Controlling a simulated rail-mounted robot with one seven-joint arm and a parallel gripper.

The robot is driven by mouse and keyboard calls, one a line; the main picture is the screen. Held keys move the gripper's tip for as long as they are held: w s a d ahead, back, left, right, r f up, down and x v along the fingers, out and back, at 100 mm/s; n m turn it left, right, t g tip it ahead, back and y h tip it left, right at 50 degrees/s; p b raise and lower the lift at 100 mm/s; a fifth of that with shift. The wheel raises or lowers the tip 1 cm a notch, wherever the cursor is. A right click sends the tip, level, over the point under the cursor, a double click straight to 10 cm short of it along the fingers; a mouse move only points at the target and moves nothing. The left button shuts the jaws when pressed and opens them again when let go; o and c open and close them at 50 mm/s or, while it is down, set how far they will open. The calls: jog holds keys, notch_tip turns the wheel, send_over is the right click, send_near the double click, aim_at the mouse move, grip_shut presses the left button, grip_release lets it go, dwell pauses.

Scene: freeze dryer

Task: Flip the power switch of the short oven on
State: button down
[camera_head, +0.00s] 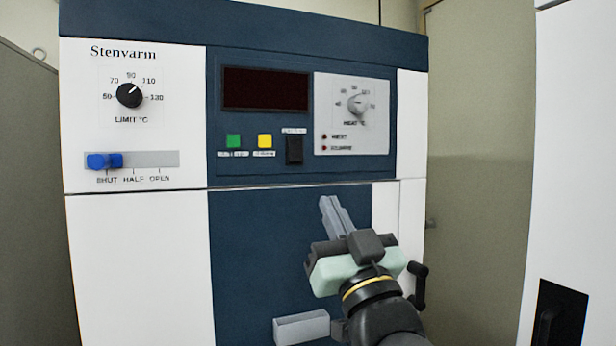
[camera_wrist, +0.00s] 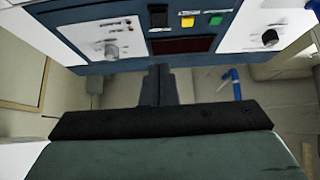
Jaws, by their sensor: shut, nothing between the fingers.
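The oven (camera_head: 140,240) is a white and dark blue cabinet labelled Stenvarm. Its black rocker switch (camera_head: 294,150) is on the blue panel, right of the green and yellow buttons. The small label above it is too blurred to read. The switch also shows at the top of the wrist view (camera_wrist: 158,15). The display (camera_head: 265,89) above is dark. My gripper (camera_head: 328,203) is shut and empty. In the head view it is below and slightly right of the switch, apart from it. In the wrist view the closed fingers (camera_wrist: 158,72) point towards the panel.
A green button (camera_head: 233,141) and a yellow button (camera_head: 264,141) sit left of the switch. A heat dial (camera_head: 358,104) is at the right, and a limit dial (camera_head: 129,95) and blue slider (camera_head: 104,161) at the left. A black door handle (camera_head: 417,287) sticks out at lower right.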

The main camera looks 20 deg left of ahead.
aim_at(297, 153)
jog(key=p+x, duration=0.1)
jog(key=x, duration=0.3)
jog(key=f+p+x, duration=0.1)
jog(key=x, duration=0.3)
jog(key=w+p+x, duration=0.1)
jog(key=p+x, duration=0.1)
jog(key=x, duration=0.2)
jog(key=shift+a+f, duration=0.3)
jog(key=shift+a, duration=0.1)
jog(key=shift+w+a+f, duration=0.1)
jog(key=shift+w+a, duration=0.2)
jog(key=shift+w, duration=0.15)
